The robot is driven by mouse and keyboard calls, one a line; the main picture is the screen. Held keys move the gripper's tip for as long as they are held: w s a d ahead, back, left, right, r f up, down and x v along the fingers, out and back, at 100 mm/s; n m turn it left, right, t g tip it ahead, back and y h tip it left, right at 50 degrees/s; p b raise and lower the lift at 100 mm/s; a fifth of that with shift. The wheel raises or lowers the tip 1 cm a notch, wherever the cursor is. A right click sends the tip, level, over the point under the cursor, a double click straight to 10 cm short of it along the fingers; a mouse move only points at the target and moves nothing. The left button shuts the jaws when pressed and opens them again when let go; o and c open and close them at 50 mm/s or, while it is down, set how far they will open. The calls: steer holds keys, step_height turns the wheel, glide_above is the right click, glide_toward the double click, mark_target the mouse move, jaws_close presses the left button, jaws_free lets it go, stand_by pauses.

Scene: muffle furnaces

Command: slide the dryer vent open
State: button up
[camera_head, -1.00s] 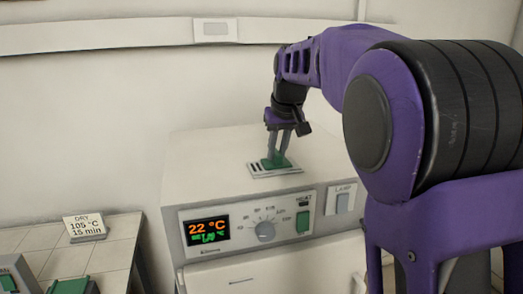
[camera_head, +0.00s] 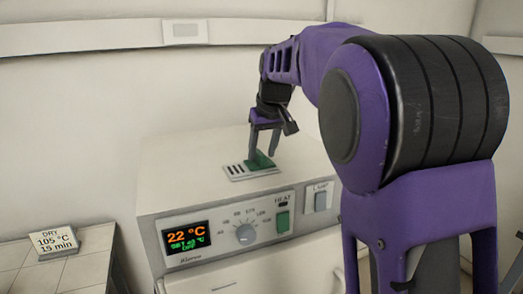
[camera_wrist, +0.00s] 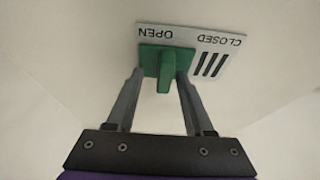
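The dryer vent is a pale plate (camera_head: 230,177) on top of the white dryer (camera_head: 190,150), with dark slots at its left in the head view. In the wrist view the plate (camera_wrist: 222,47) reads OPEN and CLOSED. Its green slider (camera_wrist: 150,58) sits at the OPEN end, and the slots are uncovered at the CLOSED end. The slider (camera_head: 262,160) is at the right of the plate in the head view. My gripper (camera_wrist: 160,76) is open. Its fingers straddle the slider's raised tab, with a visible gap on each side.
The dryer's front has a display (camera_head: 187,237), a dial (camera_head: 245,234), a green heat switch (camera_head: 283,220) and a lamp switch (camera_head: 320,201). A sign (camera_head: 53,242) stands on the tiled table at left. The dryer top around the vent is clear.

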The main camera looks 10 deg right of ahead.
steer(key=v, duration=1.7)
steer(key=shift+r+p, duration=0.2)
steer(key=shift+p, duration=0.1)
steer(key=shift+d, duration=0.1)
